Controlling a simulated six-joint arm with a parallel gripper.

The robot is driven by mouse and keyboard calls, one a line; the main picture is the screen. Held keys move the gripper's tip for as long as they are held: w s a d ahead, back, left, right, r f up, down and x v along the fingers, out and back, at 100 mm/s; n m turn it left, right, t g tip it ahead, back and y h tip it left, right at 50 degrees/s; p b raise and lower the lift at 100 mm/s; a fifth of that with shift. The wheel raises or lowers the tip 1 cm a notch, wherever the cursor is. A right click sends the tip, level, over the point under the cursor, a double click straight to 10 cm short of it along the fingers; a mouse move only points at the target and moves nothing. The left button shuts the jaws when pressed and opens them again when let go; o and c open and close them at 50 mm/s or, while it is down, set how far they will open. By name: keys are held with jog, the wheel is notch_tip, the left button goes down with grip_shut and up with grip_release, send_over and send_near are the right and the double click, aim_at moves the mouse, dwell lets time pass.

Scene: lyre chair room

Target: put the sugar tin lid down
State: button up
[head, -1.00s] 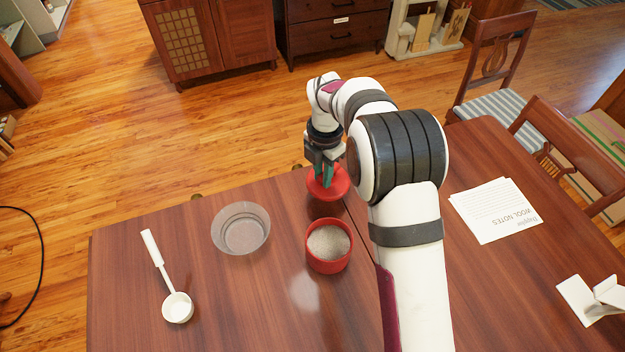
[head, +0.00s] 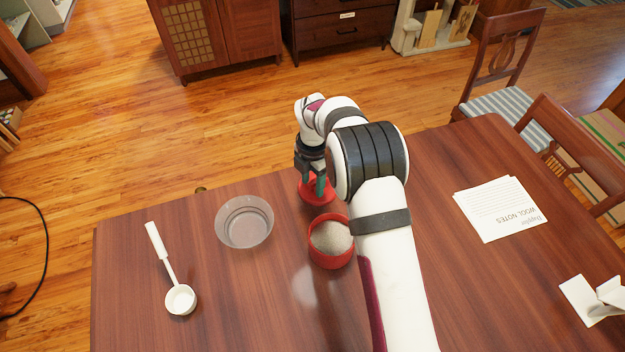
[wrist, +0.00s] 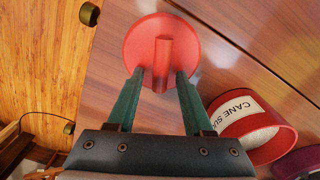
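The red sugar tin lid (head: 309,198) lies on the table close to its far edge, behind the tin. In the wrist view the lid (wrist: 135,45) is a round disc with a bar handle (wrist: 162,62), handle side towards me. My gripper (head: 319,187) is low over the lid. In the wrist view its green fingers (wrist: 160,76) stand on either side of the handle with a gap showing on both sides, so it is open. The red sugar tin (head: 330,261) stands lidless, full of pale sugar; its label shows in the wrist view (wrist: 237,108).
A clear glass bowl (head: 244,222) stands left of the lid, and a white scoop (head: 180,299) lies farther left. Papers (head: 499,208) and a folded white card (head: 592,300) lie at the right. The front middle of the table (head: 245,305) is clear.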

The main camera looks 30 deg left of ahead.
aim_at(313, 182)
notch_tip(313, 182, up, 12)
jog(key=s+d+r+m, duration=0.4)
jog(key=d+r+m, duration=0.4)
jog(key=d+m, duration=0.4)
jog(key=s+d+r+m+y, duration=0.1)
jog(key=s+d+r+m, duration=0.3)
jog(key=s+d+m, duration=0.85)
jog(key=s+d+f+m, duration=0.3)
jog(key=s+f+m, duration=0.1)
jog(key=s+m, duration=0.6)
jog(key=shift+s+m+y, duration=0.35)
jog(key=shift+m+y, duration=0.05)
jog(key=shift+m, duration=0.85)
